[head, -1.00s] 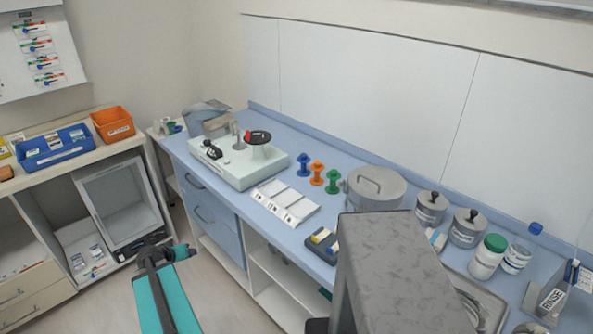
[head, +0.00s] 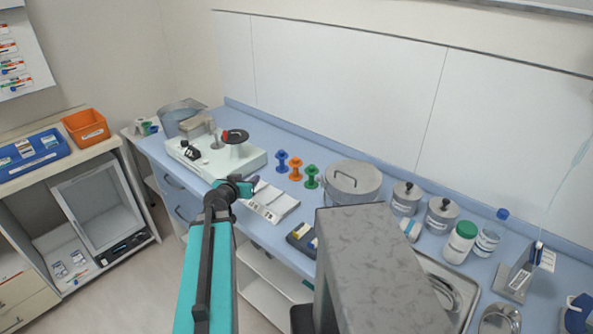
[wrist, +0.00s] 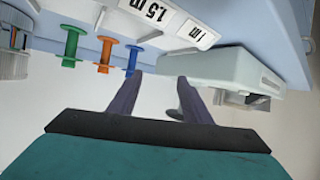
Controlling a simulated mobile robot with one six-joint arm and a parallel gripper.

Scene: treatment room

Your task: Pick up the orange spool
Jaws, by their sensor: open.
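The orange spool (head: 296,170) stands upright on the blue counter, between a blue spool (head: 282,161) and a green spool (head: 312,176). In the wrist view the orange spool (wrist: 105,53) shows at upper left, again between the blue and the green ones, with the picture turned over. My gripper (head: 254,182) is at the counter's front side, near the white tray, to the left of and nearer than the spools. In the wrist view its two fingers (wrist: 160,78) are apart with nothing between them. The orange spool lies outside them, to the left.
A pale green machine (head: 218,158) with a black disc stands left of the spools. A white sectioned tray (head: 272,203) lies in front of them. A metal pot (head: 352,184) stands close to the right. Canisters and bottles stand further right.

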